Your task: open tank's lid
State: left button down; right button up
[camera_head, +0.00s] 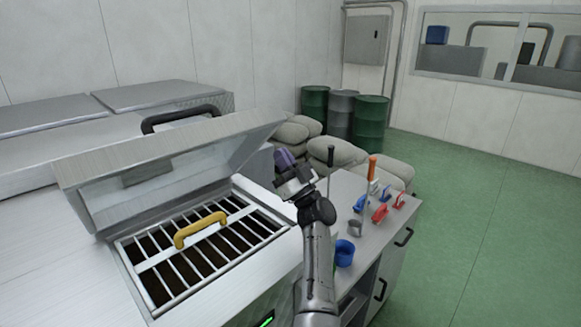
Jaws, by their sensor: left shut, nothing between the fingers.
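The tank's lid (150,160) is a pale metal cover, raised and tilted up over the tank's opening at the left. Its black handle (180,117) stands on the upper edge. Below the lid, a metal grate (165,262) with a yellow handle (200,229) covers the dark inside of the tank. My left gripper (284,158), with purple fingers, is shut and empty beside the lid's right end. I cannot tell whether it touches the lid. My right gripper is out of view.
A side cabinet (346,264) right of the tank holds a blue cup (344,252), red and blue tools and an orange-handled tool (372,168). Sacks (335,149) and drums (370,122) stand behind. The green floor (480,200) at right is clear.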

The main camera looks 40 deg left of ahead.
aim_at(265, 127)
pick_arm(q)
jog(key=p+x, duration=0.2)
jog(key=x, duration=0.4)
jog(key=shift+a+r, duration=0.2)
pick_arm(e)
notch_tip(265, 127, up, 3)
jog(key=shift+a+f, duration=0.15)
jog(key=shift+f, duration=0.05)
